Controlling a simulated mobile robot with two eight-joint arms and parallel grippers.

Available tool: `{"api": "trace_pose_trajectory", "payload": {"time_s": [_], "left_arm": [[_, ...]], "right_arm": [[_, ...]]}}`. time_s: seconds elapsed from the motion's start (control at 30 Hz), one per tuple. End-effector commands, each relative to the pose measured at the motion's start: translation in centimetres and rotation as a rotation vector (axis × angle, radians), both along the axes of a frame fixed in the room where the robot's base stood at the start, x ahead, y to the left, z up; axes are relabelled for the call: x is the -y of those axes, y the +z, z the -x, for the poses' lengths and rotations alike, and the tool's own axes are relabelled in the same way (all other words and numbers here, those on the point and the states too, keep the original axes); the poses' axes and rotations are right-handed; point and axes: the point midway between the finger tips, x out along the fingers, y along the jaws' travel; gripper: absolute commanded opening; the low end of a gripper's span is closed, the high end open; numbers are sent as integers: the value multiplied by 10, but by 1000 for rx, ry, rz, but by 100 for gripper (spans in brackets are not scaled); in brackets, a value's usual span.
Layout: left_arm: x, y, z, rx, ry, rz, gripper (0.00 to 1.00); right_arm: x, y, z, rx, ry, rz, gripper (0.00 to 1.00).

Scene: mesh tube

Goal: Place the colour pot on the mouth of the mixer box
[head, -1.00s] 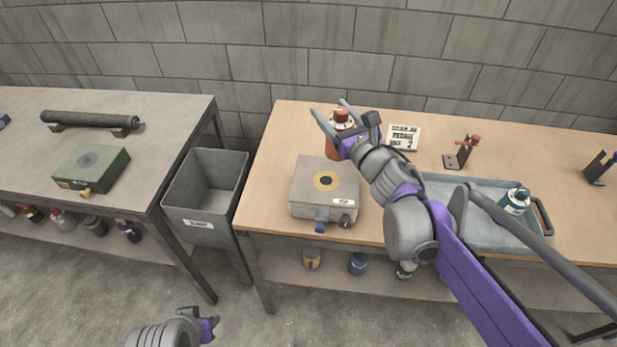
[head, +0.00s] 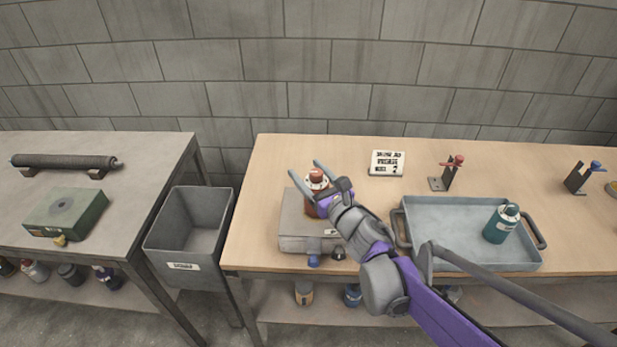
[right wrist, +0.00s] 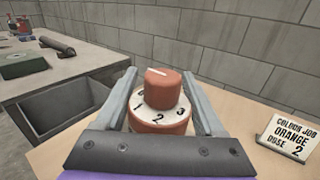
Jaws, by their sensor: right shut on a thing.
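My right gripper (head: 324,185) is shut on the orange colour pot (head: 312,207). The pot is upright, with a red-brown cap and a white numbered ring, and it also shows between the fingers in the right wrist view (right wrist: 160,118). The grey mixer box (head: 294,226) stands on the wooden table. The pot is over the top of the box, where a little yellow of the mouth's ring shows beside it. The pot and gripper hide the mouth, and I cannot tell whether the pot touches it. My left gripper is out of view.
A card (right wrist: 290,136) reads "COLOUR JOB ORANGE DOSE 2". A blue-grey tray (head: 445,221) holds a teal pot (head: 501,224) on the right. A grey bin (head: 188,235) stands left of the table. A green box (head: 65,213) is on the far left table.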

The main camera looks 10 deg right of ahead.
Motion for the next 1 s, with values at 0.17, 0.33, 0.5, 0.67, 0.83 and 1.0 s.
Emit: {"api": "trace_pose_trajectory", "payload": {"time_s": [0.17,0.33,0.5,0.67,0.83,1.0], "left_arm": [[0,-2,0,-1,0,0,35],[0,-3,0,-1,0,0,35],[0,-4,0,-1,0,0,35],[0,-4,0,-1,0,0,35],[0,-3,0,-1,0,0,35],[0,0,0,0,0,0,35]], "right_arm": [[0,-7,0,0,0,0,7],[0,-8,0,0,0,0,7],[0,-10,0,0,0,0,87],[0,-10,0,0,0,0,100],[0,-8,0,0,0,0,100],[5,-6,14,0,-1,1,100]]}}
